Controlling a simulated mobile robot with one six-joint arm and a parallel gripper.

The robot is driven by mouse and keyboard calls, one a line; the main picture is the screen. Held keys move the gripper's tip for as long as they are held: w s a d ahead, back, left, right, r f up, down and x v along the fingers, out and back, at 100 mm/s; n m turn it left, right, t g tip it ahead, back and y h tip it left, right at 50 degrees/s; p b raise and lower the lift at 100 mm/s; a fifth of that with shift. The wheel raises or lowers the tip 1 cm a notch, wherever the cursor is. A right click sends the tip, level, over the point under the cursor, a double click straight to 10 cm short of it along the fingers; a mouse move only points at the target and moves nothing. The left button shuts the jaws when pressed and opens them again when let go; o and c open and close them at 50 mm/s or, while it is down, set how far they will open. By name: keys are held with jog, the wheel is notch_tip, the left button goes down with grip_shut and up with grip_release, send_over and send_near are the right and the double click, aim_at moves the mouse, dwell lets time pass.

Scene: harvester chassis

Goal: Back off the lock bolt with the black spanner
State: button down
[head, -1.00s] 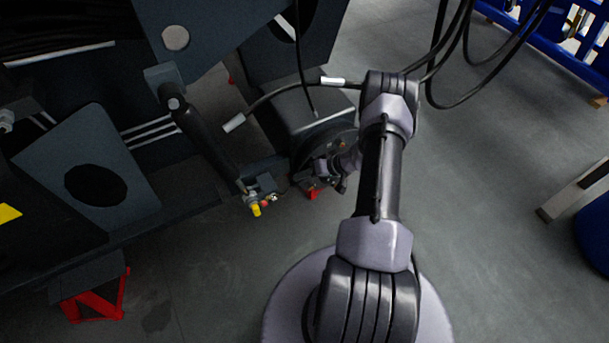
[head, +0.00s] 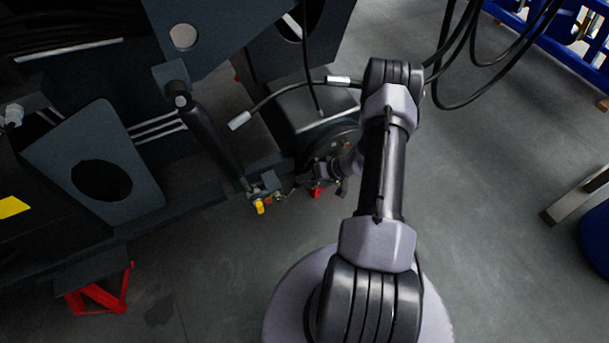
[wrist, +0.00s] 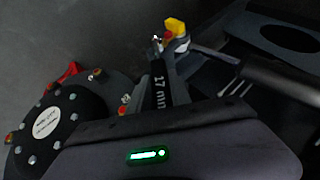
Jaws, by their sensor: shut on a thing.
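My gripper (head: 328,172) is beside the round dark hub in the head view, small and partly hidden by my arm. In the wrist view its dark housing with a green light fills the bottom. It is shut on the black spanner (wrist: 160,88), marked "17 mm", which points up toward a fitting with a yellow cap (wrist: 176,26). Small metal and red parts lie at the spanner's far end, where the lock bolt (wrist: 157,40) appears to be. I cannot tell whether the jaw is seated around it. The yellow cap also shows in the head view (head: 259,207).
A dark cylinder (head: 212,140) runs down to the fitting. A round hub (wrist: 58,125) with several bolts is close at left in the wrist view. A red stand (head: 100,292) is lower left.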

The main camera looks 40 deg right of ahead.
jog(key=s+a+b, duration=0.1)
jog(key=s+a, duration=0.1)
jog(key=s, duration=0.7)
dwell(0.9)
